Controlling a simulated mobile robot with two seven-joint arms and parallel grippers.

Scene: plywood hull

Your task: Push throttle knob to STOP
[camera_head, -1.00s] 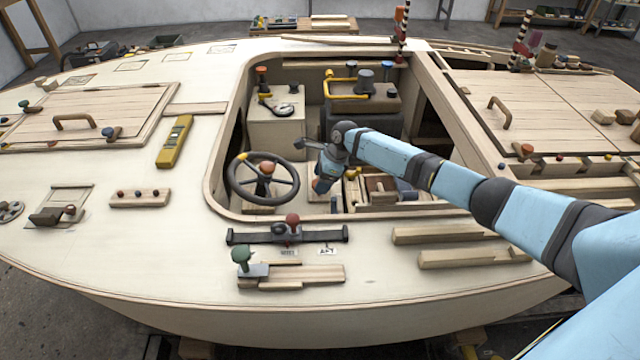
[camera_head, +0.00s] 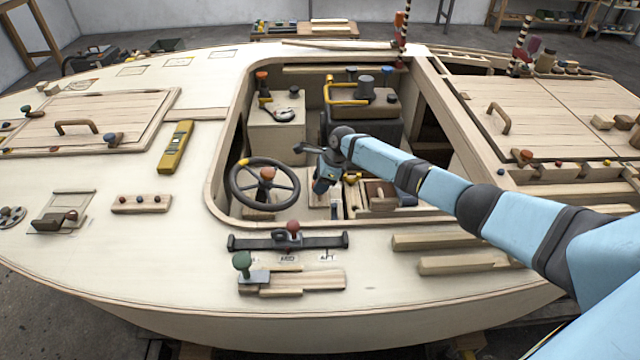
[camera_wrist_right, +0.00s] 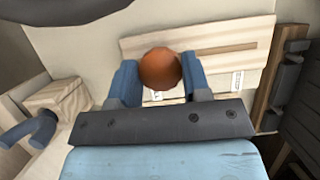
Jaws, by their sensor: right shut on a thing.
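The throttle knob (camera_wrist_right: 160,68) is a round orange-brown ball in the right wrist view. It stands over a pale wooden board (camera_wrist_right: 215,52) with a long slot running to the right. Small white labels (camera_wrist_right: 238,82) lie along the board's near edge; I cannot read them. My right gripper (camera_head: 322,186) is down inside the cockpit, right of the steering wheel. Its two blue fingers are shut on the knob, one on each side. In the head view the gripper hides the knob. My left gripper is in neither view.
A wooden block (camera_wrist_right: 60,100) and a blue-grey part (camera_wrist_right: 42,130) show left in the wrist view. The cockpit's wooden rim (camera_head: 290,223) surrounds the area.

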